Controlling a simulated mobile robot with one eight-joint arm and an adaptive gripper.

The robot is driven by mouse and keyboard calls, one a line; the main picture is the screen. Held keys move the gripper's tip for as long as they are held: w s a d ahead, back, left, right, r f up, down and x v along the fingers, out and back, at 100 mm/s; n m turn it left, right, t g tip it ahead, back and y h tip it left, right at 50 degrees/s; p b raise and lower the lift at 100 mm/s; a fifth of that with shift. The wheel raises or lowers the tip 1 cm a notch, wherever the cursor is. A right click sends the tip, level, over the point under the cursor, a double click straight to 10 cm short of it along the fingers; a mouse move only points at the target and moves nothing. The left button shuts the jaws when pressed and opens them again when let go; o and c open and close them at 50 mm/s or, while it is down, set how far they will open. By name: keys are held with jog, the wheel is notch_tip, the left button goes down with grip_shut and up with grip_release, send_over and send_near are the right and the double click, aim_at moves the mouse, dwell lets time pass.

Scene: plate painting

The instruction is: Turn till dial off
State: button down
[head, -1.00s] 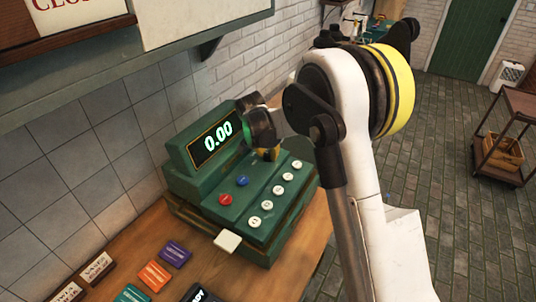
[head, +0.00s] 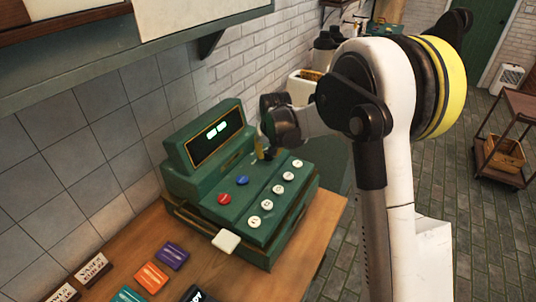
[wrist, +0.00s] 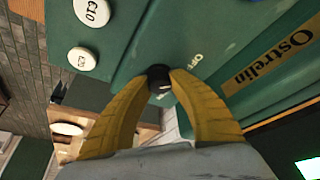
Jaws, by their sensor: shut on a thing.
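The green till (head: 240,215) stands on the wooden counter, with its display (head: 215,135) showing short lit marks. In the wrist view, the small black dial (wrist: 158,77) sits on the till's green face (wrist: 225,40), with the word OFF printed beside it. A pale mark shows on the dial, but I cannot read its exact direction. My gripper (wrist: 159,82) has its yellow fingers shut on the dial from both sides. In the head view, my gripper (head: 262,152) is at the till's upper right, and the dial is hidden.
Red (head: 224,200) and blue (head: 242,180) buttons and several white buttons are on the till's sloped top. Coloured cards, one orange (head: 151,277), lie on the counter (head: 200,262) in front. A brown trolley (head: 510,135) stands at right on open floor.

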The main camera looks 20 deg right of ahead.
jog(key=shift+n, duration=0.4)
jog(key=c, duration=1.2)
grip_release()
jog(key=shift+o, duration=0.2)
jog(key=shift+r, duration=0.1)
jog(key=v, duration=1.1)
jog(key=shift+s+r, duration=0.15)
jog(key=shift+r, duration=0.25)
jog(key=shift+d, duration=0.15)
